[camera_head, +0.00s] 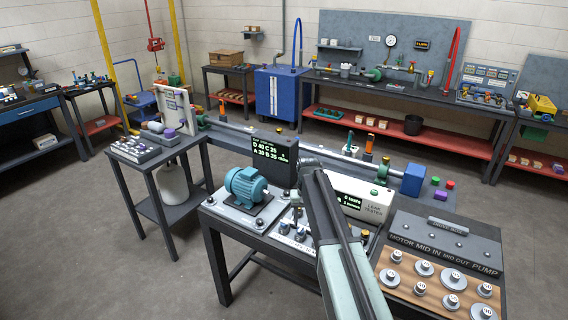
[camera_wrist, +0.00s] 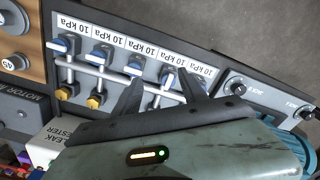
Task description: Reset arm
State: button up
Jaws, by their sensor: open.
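My arm reaches forward over the workbench in the head view, and its far end hides part of the valve panel (camera_head: 290,235). The fingers are over the valve panel (camera_wrist: 120,55), which has several blue-handled valves under "10 kPa" labels. A teal motor (camera_head: 246,188) sits on a grey plate to the left of my arm in the head view. The white leak tester (camera_head: 352,197) stands just behind my arm, and its corner shows in the wrist view (camera_wrist: 50,142).
A wooden board with several round weights (camera_head: 437,282) lies right of my arm. A dark display box (camera_head: 272,158) stands behind the motor. A small side table (camera_head: 150,155) stands at the left. A long back bench (camera_head: 400,90) lines the wall. The floor at left (camera_head: 80,230) is clear.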

jog(key=s+d, duration=0.1)
jog(key=s, duration=2.2)
jog(key=shift+s+n, duration=0.35)
jog(key=shift+n, duration=0.05)
jog(key=shift+d, duration=0.1)
